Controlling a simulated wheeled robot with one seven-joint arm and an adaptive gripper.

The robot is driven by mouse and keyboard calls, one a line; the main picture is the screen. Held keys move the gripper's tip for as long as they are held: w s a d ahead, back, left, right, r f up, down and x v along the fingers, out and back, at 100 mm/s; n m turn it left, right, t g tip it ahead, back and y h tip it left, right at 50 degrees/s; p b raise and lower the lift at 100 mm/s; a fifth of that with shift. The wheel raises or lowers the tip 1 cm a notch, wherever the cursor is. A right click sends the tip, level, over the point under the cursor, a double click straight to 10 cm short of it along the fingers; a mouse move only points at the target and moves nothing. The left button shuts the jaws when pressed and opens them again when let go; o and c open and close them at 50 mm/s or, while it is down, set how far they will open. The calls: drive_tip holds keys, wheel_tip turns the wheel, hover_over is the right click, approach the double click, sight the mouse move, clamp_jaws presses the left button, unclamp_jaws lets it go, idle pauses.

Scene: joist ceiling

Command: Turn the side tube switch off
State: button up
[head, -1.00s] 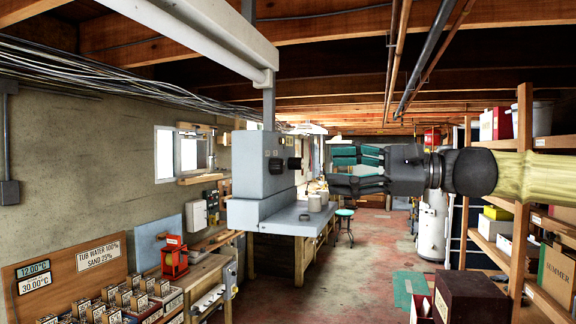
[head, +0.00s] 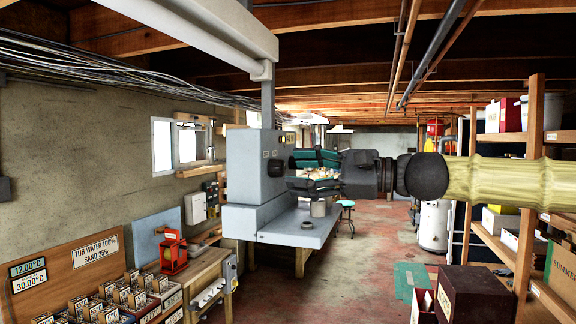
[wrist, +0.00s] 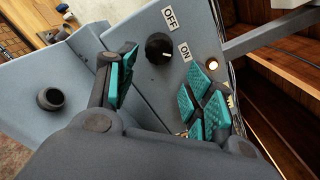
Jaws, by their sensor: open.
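The switch is a round black knob (wrist: 158,48) on the grey face of a box in the wrist view, between an OFF label (wrist: 170,16) and an ON label (wrist: 185,51).
A small lit lamp (wrist: 212,66) sits on the same face, right of the ON label. A grey shelf (head: 290,235) juts out below my gripper, with a small grey cylinder (head: 318,208) on it. A wooden rack (head: 525,190) stands at the right.

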sight(284, 168)
drive_tip(key=s+a+r, duration=0.1)
drive_tip(key=s+a+p, duration=0.1)
drive_tip(key=a, duration=0.1)
drive_tip(key=shift+s+r, duration=0.3)
drive_tip(key=shift+r, duration=0.05)
drive_tip(key=shift+w+f, duration=0.3)
drive_tip(key=shift+w, duration=0.35)
drive_tip(key=shift+w+f, duration=0.25)
drive_tip(key=shift+w, duration=0.35)
drive_tip(key=shift+s+r, duration=0.1)
drive_tip(key=shift+s, duration=0.15)
drive_tip(key=shift+s+r, duration=0.2)
drive_tip(key=shift+s, duration=0.2)
drive_tip(key=c, duration=0.3)
drive_tip(key=shift+s, duration=0.15)
drive_tip(key=c, duration=0.3)
drive_tip(key=shift+w+f, duration=0.1)
drive_tip(key=shift+w, duration=0.1)
drive_tip(key=c, duration=0.4)
